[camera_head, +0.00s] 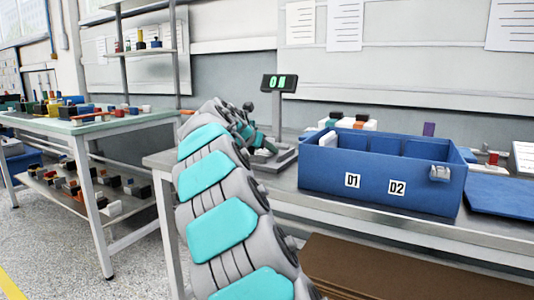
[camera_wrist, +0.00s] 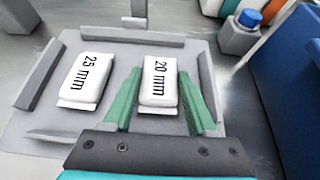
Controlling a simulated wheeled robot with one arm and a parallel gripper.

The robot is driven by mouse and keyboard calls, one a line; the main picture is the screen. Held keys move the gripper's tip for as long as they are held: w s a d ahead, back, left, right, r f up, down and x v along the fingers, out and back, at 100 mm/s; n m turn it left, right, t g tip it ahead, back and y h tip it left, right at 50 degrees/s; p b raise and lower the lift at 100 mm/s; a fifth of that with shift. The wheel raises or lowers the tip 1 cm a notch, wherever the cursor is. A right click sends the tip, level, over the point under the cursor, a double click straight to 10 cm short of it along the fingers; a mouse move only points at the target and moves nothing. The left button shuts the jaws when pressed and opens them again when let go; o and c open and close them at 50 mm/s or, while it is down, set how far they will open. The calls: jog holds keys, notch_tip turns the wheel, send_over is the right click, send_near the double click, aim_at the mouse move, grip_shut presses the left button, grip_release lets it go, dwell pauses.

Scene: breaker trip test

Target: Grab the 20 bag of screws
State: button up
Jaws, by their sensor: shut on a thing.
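The 20 bag is a white block-like bag marked "20 mm" (camera_wrist: 159,92) in the wrist view, on a grey low-rimmed plate (camera_wrist: 112,56). My gripper (camera_wrist: 159,73) has its two green fingers on either side of this bag and is shut on it. The bag appears to rest on the plate; I cannot tell if it is lifted. A second white bag marked "25 mm" (camera_wrist: 86,78) lies to its left on the same plate, apart from the fingers. In the head view my arm hides most of the plate and both bags.
A blue bin (camera_head: 380,178) labelled D1 and D2 stands right of the plate on the bench. A post with a green-lit display (camera_head: 279,83) rises behind the plate. A blue mat (camera_head: 503,195) lies far right. Another table (camera_head: 100,124) with small parts stands at left.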

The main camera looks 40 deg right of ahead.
grip_shut()
